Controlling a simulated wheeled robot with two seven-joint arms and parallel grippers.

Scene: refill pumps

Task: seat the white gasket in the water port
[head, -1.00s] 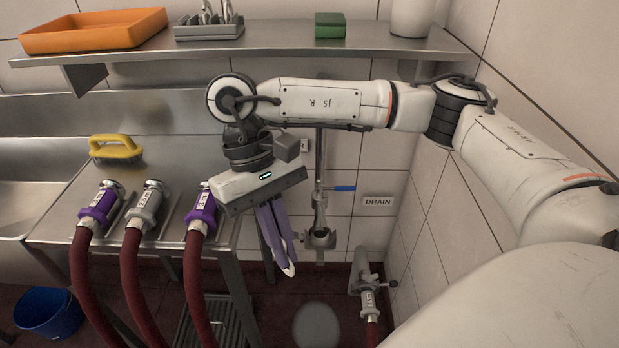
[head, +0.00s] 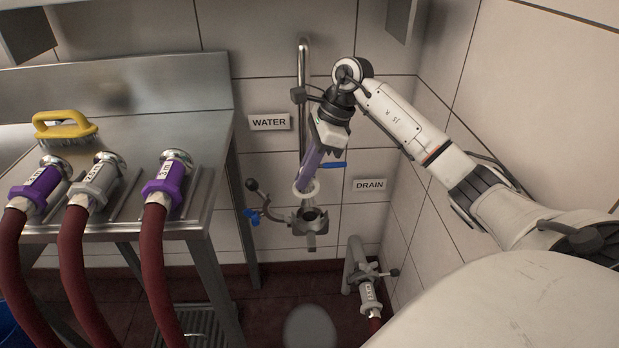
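The white gasket (head: 315,192) is a thin ring at the tips of my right gripper (head: 307,183), which has purple fingers and is shut on it. The water port (head: 309,222) is a grey metal fitting with a dark round mouth facing up, below the WATER sign (head: 270,122). The gasket appears just above the port's mouth and apart from it, tilted in the picture. The fingers hide part of the ring. My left gripper is not in view.
A lever with a black knob (head: 252,185) and a blue handle (head: 252,217) stand left of the port. A vertical pipe (head: 302,70) rises behind. The drain fitting (head: 367,285) is lower right. Several hoses with couplings (head: 165,180) lie on the steel bench (head: 215,115) at left.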

